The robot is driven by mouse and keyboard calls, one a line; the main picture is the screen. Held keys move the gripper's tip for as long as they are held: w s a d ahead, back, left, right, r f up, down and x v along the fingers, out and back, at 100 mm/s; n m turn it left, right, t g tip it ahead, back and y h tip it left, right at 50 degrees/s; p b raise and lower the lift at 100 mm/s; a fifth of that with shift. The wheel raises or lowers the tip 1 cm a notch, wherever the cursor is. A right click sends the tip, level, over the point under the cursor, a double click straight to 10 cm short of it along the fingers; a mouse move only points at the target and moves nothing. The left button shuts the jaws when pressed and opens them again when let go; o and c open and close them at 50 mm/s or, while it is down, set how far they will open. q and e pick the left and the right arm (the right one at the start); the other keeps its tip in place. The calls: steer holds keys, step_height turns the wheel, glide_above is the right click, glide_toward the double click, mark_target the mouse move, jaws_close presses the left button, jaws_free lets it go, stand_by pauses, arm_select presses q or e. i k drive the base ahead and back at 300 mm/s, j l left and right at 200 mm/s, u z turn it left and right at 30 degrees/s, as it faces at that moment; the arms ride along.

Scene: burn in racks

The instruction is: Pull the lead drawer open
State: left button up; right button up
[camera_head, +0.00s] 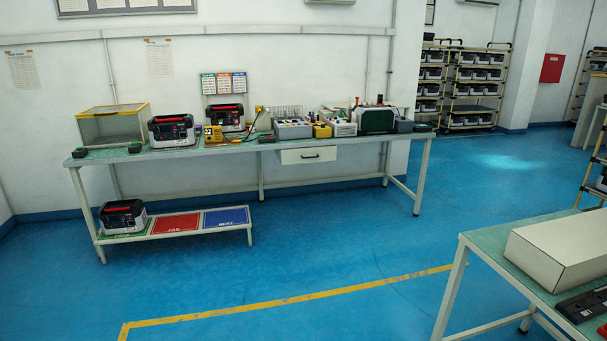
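A white drawer (292,157) with a dark handle (310,156) hangs under the top of the long workbench (345,146) across the room, right of the bench's middle. It looks shut, with its front facing me. What is inside is hidden. Neither of my grippers shows in the head view.
The low shelf (150,227) with red and blue panels stands at the bench's left. A table (491,237) with a long white box (560,245) is close at right. Blue floor (290,255) with a yellow line (285,300) lies clear before the bench.

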mark_target(324, 154)
steer(key=i, duration=1.9)
